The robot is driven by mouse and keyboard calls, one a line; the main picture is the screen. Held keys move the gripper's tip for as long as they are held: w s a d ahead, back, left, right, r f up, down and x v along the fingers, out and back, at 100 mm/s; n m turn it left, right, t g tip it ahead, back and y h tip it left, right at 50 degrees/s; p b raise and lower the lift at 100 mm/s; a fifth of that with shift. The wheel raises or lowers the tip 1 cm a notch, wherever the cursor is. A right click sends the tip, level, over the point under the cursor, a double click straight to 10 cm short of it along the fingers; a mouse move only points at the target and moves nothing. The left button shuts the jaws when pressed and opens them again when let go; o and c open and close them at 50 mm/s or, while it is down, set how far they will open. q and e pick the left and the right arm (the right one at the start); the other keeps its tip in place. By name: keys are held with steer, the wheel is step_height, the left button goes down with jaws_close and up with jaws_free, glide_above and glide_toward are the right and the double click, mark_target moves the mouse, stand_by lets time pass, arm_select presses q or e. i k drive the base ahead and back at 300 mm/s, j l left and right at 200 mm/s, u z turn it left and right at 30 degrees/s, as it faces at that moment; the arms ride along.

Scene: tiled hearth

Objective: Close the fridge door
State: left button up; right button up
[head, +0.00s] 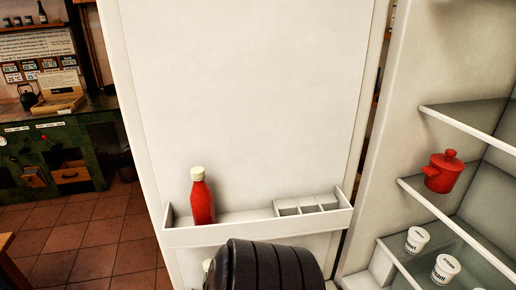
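The fridge door (250,95) stands open and fills the middle of the head view with its white inner face toward me. Its door shelf (240,232) holds a red bottle (202,200) with a pale cap and a small white divided tray (306,205). The open fridge body (375,200) is on the right, with its shelves showing. A black ribbed rounded part, likely of my own arm, is at the bottom centre in front of the door. No gripper fingers are visible, so I cannot see either gripper.
A red pot (443,172) and white tubs (446,268) stand on the fridge shelves (455,225). A green tiled hearth (62,150) with a dark kettle (28,97) is at the back left. Tiled floor (85,235) is clear left of the door. A wooden edge (8,262) shows at lower left.

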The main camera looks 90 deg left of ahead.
mark_target(273, 99)
steer(key=k+u, duration=0.1)
steer(key=u, duration=0.35)
steer(key=j+u, duration=0.15)
steer(key=u, duration=0.3)
steer(key=k+j+u, duration=0.1)
steer(key=u, duration=0.3)
steer(key=j, duration=0.6)
steer(key=k+j+z, duration=0.1)
steer(key=j, duration=0.5)
steer(key=i+j+z, duration=0.1)
steer(key=j+z, duration=0.3)
steer(key=j, duration=0.4)
steer(key=j+z, duration=0.4)
steer(key=j, duration=0.35)
steer(key=k+j+z, duration=0.2)
steer(key=j+z, duration=0.2)
steer(key=j, duration=0.4)
